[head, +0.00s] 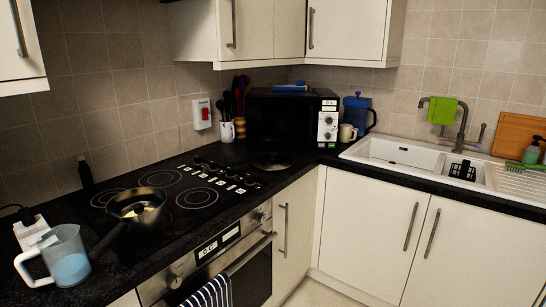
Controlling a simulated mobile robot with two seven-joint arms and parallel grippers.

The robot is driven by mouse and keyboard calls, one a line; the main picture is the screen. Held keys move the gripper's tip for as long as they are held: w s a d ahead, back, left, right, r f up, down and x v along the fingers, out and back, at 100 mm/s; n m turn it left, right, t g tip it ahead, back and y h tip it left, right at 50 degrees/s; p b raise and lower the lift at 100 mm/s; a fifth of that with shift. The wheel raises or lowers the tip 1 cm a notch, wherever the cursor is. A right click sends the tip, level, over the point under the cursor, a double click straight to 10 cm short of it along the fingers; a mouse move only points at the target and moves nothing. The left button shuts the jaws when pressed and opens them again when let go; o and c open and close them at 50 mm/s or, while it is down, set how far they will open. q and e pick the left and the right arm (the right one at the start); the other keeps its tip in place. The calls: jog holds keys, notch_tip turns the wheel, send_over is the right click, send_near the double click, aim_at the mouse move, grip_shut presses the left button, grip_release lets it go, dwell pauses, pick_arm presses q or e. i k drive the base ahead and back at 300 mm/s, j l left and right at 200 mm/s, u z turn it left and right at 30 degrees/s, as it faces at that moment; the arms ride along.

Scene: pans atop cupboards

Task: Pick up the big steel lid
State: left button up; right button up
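A dark round, flat thing with a dull shine (271,163) lies on the black worktop in front of the microwave; it may be the steel lid, but it is too dim to be sure. A metal saucepan (136,207) stands on the near left part of the hob, with its dark handle toward the front left. It looks uncovered. No other thing that could be a big steel lid shows clearly. Neither of my grippers is in view.
A measuring jug (66,262) stands at the front left of the worktop. A black microwave (285,121) fills the corner, with a blue jug (355,113) and a mug (347,133) beside it. The sink (400,158) is at right. Wall cupboards (260,30) hang above.

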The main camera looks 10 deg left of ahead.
aim_at(272, 162)
jog(key=i+l+u, duration=0.1)
jog(key=i+l, duration=0.25)
jog(key=i, duration=0.25)
jog(key=i+l+u, duration=0.15)
jog(key=i+l, duration=0.25)
jog(key=i, duration=0.2)
